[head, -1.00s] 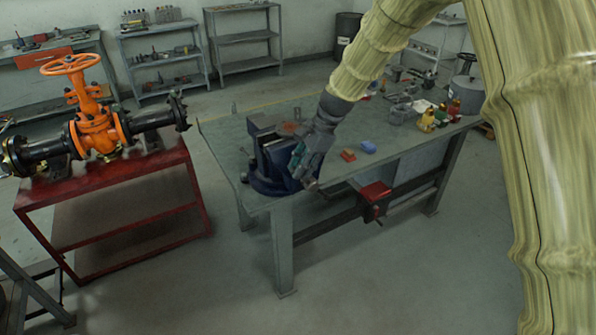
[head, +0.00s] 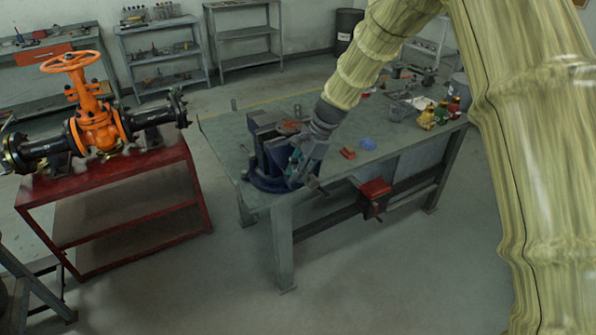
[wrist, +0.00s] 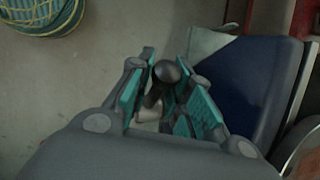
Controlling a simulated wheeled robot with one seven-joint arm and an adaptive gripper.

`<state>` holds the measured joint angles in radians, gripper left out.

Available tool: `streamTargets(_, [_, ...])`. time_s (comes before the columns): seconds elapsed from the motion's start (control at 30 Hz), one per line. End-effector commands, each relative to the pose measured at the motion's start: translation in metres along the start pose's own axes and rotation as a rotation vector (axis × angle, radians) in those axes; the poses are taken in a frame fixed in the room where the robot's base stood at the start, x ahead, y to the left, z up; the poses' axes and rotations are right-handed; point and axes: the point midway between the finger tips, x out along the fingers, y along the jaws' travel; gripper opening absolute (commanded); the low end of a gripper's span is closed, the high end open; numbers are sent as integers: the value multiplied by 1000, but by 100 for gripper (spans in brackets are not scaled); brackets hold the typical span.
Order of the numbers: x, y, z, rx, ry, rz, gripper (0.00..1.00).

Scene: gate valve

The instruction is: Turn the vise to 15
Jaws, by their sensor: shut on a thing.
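The blue vise (head: 272,160) stands on the near left corner of the grey workbench. Its blue body (wrist: 245,75) also shows at the right in the wrist view. My gripper (head: 300,178) is at the front of the vise, angled downward. In the wrist view my gripper (wrist: 172,100) has its teal pads on either side of the vise handle (wrist: 168,72), shut on it close to its dark rounded end. The handle's other end and any number or scale on the vise cannot be seen.
The workbench (head: 228,140) carries a red block (head: 348,153), a blue item (head: 368,144) and several bottles (head: 428,117). An orange gate valve (head: 97,125) stands on a red table (head: 110,183) at left. Floor between is clear.

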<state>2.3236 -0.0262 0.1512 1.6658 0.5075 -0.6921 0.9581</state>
Motion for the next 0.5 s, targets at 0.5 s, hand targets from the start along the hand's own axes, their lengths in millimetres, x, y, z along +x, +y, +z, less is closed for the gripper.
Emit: streamTargets(0.5, [-24,-6,-56,-234,-28,93,0])
